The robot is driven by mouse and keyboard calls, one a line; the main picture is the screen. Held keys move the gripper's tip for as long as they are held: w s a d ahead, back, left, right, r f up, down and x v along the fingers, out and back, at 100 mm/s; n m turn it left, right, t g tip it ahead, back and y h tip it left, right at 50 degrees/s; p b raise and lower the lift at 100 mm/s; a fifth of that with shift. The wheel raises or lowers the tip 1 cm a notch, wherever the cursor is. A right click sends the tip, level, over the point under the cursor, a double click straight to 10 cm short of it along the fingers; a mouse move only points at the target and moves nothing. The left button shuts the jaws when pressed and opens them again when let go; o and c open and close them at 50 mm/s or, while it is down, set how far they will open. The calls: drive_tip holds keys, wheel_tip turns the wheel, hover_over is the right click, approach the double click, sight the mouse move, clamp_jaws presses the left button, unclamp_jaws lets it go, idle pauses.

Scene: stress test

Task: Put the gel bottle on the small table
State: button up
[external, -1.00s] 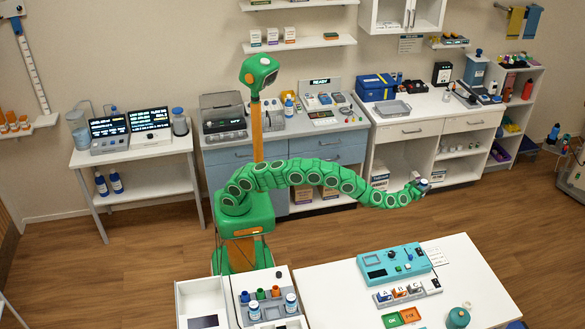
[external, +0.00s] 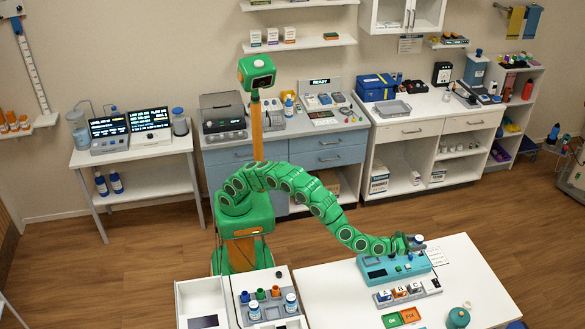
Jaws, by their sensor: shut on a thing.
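My gripper (external: 412,243) is at the end of the green arm and is shut on a small white bottle with a dark blue cap (external: 419,240), which I take to be the gel bottle. The gripper hides part of the bottle. It looks roughly upright, above or just behind the right end of the teal device. The white table (external: 335,296) in the foreground bears that device. Another white table (external: 160,153) with two screens stands at the left. I cannot tell which one is called the small table.
The teal device (external: 385,268), a block rack (external: 407,291), green and orange pads (external: 402,317) and a teal round bottle (external: 458,317) stand on the front table. A tray with similar bottles (external: 272,306) is to its left.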

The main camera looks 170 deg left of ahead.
drive_tip(key=w+d+r+m+t+h, duration=0.1)
drive_tip(key=w+d+m+t, duration=0.15)
drive_tip(key=w+d, duration=0.65)
drive_tip(key=w+d+r+m+t+h, duration=0.1)
drive_tip(key=w+d+m+t+h, duration=0.2)
drive_tip(key=d, duration=1.3)
drive_tip(key=w+d+r+m+t, duration=0.1)
drive_tip(key=w+d+t, duration=0.2)
drive_tip(key=w+d, duration=0.65)
drive_tip(key=s+d+r+m+t+h, duration=0.1)
drive_tip(key=d+m+t+h, duration=0.1)
drive_tip(key=d, duration=1)
drive_tip(key=s+d+r+m+t+h, duration=0.1)
drive_tip(key=s+d+t+h, duration=0.1)
drive_tip(key=d, duration=0.9)
drive_tip(key=s+d+r+m+t+h, duration=0.1)
drive_tip(key=s+d+r+h, duration=0.1)
drive_tip(key=d, duration=0.6)
drive_tip(key=s+d+r+m+t+h, duration=0.1)
drive_tip(key=s+d+r+m+h, duration=0.1)
drive_tip(key=s+d, duration=0.3)
drive_tip(key=shift+d+r+h, duration=0.3)
drive_tip(key=shift+d+r, duration=0.25)
drive_tip(key=shift+d, duration=0.85)
drive_tip(key=shift+s+r+m, duration=0.1)
drive_tip(key=shift+m, duration=0.15)
